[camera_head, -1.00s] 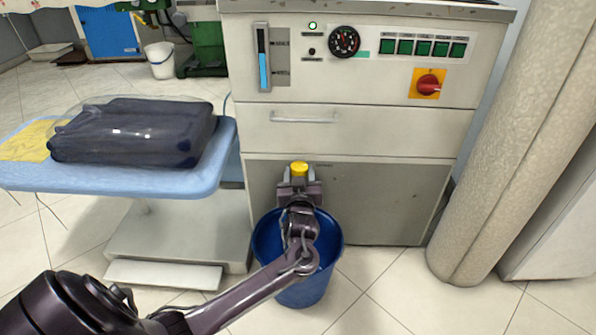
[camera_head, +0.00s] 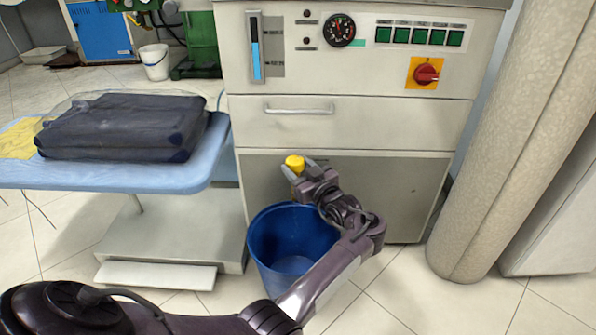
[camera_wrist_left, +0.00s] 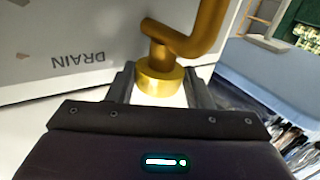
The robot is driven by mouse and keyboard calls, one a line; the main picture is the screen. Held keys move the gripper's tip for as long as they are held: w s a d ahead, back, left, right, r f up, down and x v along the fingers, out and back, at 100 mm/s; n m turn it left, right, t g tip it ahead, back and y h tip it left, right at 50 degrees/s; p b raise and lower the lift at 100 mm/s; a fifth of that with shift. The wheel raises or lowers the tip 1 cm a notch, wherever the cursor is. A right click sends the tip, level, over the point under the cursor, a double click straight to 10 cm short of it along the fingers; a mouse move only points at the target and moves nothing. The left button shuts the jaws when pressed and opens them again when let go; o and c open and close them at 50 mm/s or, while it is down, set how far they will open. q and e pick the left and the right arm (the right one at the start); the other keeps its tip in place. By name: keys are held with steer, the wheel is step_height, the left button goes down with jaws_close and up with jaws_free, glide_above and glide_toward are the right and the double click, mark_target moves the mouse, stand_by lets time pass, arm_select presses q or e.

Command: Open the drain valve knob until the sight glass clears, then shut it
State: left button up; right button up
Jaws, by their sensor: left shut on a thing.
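The yellow drain valve knob (camera_head: 294,162) is at the front of the cabinet's lower section. My left gripper (camera_head: 297,170) is shut on it, its wrist tilted down to the right. In the left wrist view the fingers stand on either side of the round brass-yellow knob (camera_wrist_left: 160,82), below a bent yellow pipe (camera_wrist_left: 195,38), beside the upside-down word DRAIN. The sight glass (camera_head: 255,48) at the cabinet's upper left shows blue liquid to roughly mid-height. My right gripper is not in view.
A blue bucket (camera_head: 290,265) stands on the floor under the valve and looks empty of visible liquid. A blue-topped table (camera_head: 195,165) with a wrapped dark bundle (camera_head: 125,127) is at left. A thick beige column (camera_head: 500,150) is at right. Two indicator lamps (camera_head: 306,28) are dark.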

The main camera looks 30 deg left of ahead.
arm_select(q)
steer(key=shift+w, duration=0.1)
steer(key=o, duration=1)
steer(key=shift+d, duration=0.1)
steer(key=shift+r, duration=0.1)
